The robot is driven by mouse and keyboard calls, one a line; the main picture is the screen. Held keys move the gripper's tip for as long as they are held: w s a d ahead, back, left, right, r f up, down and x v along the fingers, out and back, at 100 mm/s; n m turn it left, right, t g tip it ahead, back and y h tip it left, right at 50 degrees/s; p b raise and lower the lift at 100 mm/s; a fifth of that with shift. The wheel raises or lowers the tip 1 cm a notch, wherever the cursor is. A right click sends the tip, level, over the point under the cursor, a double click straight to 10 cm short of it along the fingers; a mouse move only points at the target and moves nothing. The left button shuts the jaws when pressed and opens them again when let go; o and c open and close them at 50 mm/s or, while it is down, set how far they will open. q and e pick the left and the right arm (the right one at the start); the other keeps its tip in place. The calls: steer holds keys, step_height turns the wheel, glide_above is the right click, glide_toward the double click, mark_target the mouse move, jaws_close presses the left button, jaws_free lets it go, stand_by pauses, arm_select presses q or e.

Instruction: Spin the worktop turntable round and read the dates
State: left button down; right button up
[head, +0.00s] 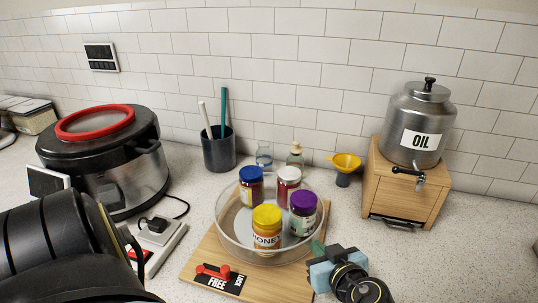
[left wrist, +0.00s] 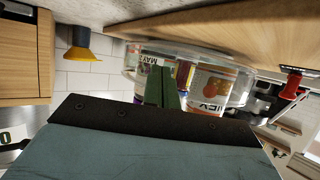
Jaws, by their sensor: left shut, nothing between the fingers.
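The clear round turntable (head: 224,236) stands on a wooden board (head: 199,272). The upside-down left wrist view shows the shut fingers (left wrist: 163,90) before the honey jar (left wrist: 212,88) and a pale label seeming to read MAY (left wrist: 148,66). My right gripper is out of view.
A red catch (head: 213,270) beside a FREE label sits on the board's front. A cooker (head: 105,160) and power strip (head: 160,240) are at left; a utensil cup (head: 218,150) stands behind.

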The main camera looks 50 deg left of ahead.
mark_target(291, 254)
arm_select(q)
steer(key=shift+s, duration=0.7)
steer(key=shift+s, duration=0.1)
steer(key=shift+s+a+p, duration=0.2)
steer(key=shift+s+p, duration=0.25)
steer(key=shift+s, duration=0.65)
steer(key=shift+s+a, duration=0.2)
steer(key=shift+s, duration=0.85)
steer(key=shift+s+p, duration=0.1)
steer(key=shift+p, duration=0.2)
